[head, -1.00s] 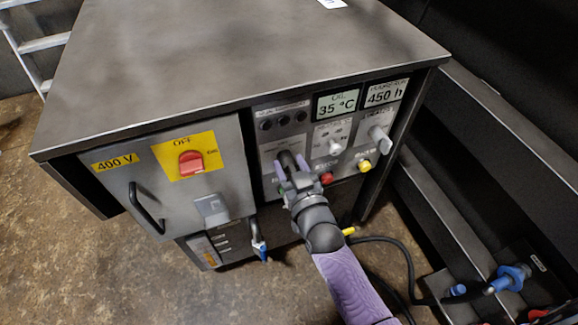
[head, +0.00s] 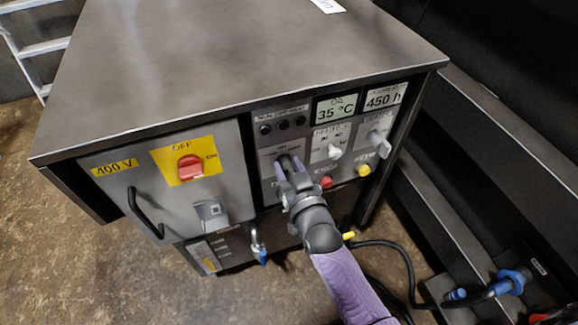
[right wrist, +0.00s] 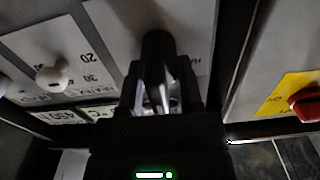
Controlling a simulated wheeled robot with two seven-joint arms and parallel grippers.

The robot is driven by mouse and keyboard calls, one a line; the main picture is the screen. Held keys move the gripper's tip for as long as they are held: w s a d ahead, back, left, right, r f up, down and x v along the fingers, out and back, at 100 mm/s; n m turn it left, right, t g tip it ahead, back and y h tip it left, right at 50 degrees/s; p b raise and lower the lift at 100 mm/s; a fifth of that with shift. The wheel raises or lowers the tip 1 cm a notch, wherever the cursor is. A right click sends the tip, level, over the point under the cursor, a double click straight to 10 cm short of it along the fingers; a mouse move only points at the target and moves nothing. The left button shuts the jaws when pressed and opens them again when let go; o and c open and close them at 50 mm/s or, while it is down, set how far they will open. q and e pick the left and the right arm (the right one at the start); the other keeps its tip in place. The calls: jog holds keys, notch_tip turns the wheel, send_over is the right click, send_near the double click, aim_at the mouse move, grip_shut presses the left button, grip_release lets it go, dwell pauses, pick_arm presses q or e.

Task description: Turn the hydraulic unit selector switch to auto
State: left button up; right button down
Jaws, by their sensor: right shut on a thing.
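The hydraulic unit cabinet's control panel (head: 265,137) faces front. A dark selector knob (head: 286,161) sits on a light plate in its lower left part. My right gripper (head: 289,169) is shut on this knob, one purple finger on each side. In the right wrist view the black knob (right wrist: 157,46) stands between the fingers of my right gripper (right wrist: 158,82). The gripper hides part of the plate, and its position labels are too blurred to read, so the knob's setting cannot be told. My left gripper is not in view.
A red switch (head: 190,168) on a yellow plate and a black door handle (head: 145,212) are left of the panel. White knobs (head: 334,152), a red button (head: 326,182) and a yellow button (head: 364,170) are close on the right. A black cable (head: 405,255) runs lower right.

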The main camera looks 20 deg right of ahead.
jog(key=m+p, duration=0.1)
jog(key=m, duration=0.2)
jog(key=shift+d+m, duration=0.15)
jog(key=shift+m, duration=0.25)
jog(key=shift+d+f+m, duration=0.1)
jog(key=shift+f+m, duration=0.05)
jog(key=shift+m, duration=1.95)
jog(key=shift+f, duration=0.1)
jog(key=shift+m, duration=0.3)
